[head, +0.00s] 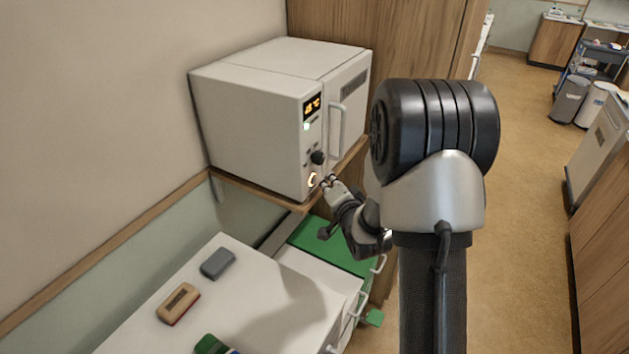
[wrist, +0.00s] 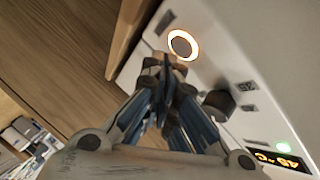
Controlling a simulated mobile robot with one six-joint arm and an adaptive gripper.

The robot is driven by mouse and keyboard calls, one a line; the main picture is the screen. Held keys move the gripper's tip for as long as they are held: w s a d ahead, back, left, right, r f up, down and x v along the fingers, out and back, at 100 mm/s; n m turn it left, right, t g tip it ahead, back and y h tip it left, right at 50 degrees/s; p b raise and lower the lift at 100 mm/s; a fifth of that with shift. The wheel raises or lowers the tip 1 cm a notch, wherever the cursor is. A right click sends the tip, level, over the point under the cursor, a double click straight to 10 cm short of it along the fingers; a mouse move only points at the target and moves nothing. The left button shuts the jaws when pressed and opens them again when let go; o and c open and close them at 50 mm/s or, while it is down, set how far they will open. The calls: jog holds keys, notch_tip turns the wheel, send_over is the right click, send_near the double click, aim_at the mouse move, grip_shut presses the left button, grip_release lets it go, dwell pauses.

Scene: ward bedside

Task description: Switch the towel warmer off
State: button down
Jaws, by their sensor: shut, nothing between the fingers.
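The towel warmer (head: 250,110) is a white box on a wooden wall shelf in the head view. Its front panel has a lit amber display (head: 312,106), a green light (head: 306,127), a black knob (head: 318,157) and a round button with a glowing orange ring (head: 312,180). In the wrist view the ringed button (wrist: 182,45) is lit, with the knob (wrist: 219,104) and the display (wrist: 277,159) to its lower right. My gripper (head: 328,182) is shut and empty, its fingertips close to the ringed button. I cannot tell whether they touch it.
The wooden shelf (head: 260,190) edge runs just under the warmer. The warmer's door handle (head: 337,130) stands out beside the panel. Below is a white cabinet top (head: 250,300) with a grey box (head: 218,263) and a brown-and-cream block (head: 178,303). Open floor (head: 530,180) lies right.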

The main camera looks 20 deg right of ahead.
jog(key=shift+w+a, duration=0.1)
dwell(0.6)
jog(key=shift+w+a+b, duration=0.2)
jog(key=shift+w+b, duration=0.05)
jog(key=shift+b, duration=0.1)
jog(key=shift+w, duration=0.1)
dwell(0.3)
jog(key=shift+s+d+b, duration=0.3)
jog(key=shift+s+b, duration=0.05)
jog(key=shift+s, duration=0.15)
jog(key=s+d, duration=0.3)
jog(key=s, duration=0.1)
jog(key=shift+s+d+b, duration=0.35)
jog(key=shift+b, duration=0.05)
dwell(0.6)
